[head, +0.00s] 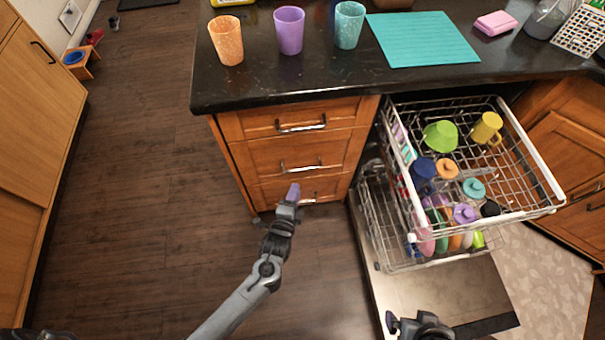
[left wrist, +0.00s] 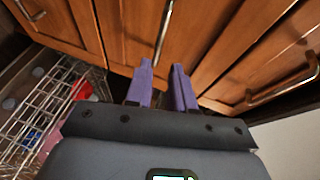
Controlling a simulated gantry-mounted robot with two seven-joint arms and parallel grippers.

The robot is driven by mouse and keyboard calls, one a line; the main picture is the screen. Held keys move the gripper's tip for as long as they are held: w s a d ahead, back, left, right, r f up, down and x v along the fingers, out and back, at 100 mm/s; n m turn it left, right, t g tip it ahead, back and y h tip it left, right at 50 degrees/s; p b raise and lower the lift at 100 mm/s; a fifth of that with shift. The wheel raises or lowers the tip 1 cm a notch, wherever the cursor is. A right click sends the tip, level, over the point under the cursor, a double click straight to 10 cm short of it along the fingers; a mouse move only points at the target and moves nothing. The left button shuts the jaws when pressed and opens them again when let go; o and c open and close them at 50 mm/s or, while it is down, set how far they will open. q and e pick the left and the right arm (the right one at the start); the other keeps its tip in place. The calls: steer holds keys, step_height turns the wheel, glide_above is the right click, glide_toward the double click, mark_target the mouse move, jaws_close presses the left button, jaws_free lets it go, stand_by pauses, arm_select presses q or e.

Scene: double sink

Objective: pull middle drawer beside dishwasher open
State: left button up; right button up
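The middle drawer (head: 265,157) is in the wooden cabinet left of the dishwasher and looks shut. Its metal bar handle (head: 301,166) is clear in the head view. My left gripper (head: 293,190) has purple fingers and stands in front of the drawers, just below that handle in the picture. In the left wrist view the two fingers (left wrist: 162,70) are apart with nothing between them. A drawer handle (left wrist: 162,32) lies ahead of the gap, not visibly touched. My right gripper (head: 408,324) is only partly in view at the bottom edge, its fingers unclear.
The dishwasher is open, its loaded racks (head: 545,207) pulled out right of the drawers. The top drawer (head: 245,123) and bottom drawer (head: 268,190) look shut. Three cups, including an orange one (head: 227,42), stand on the dark counter (head: 265,83).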

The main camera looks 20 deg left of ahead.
mark_target(303, 169)
arm_select(q)
steer(key=shift+b+x, duration=2.65)
steer(key=shift+x, duration=2.95)
steer(key=shift+d, duration=0.15)
jaws_close()
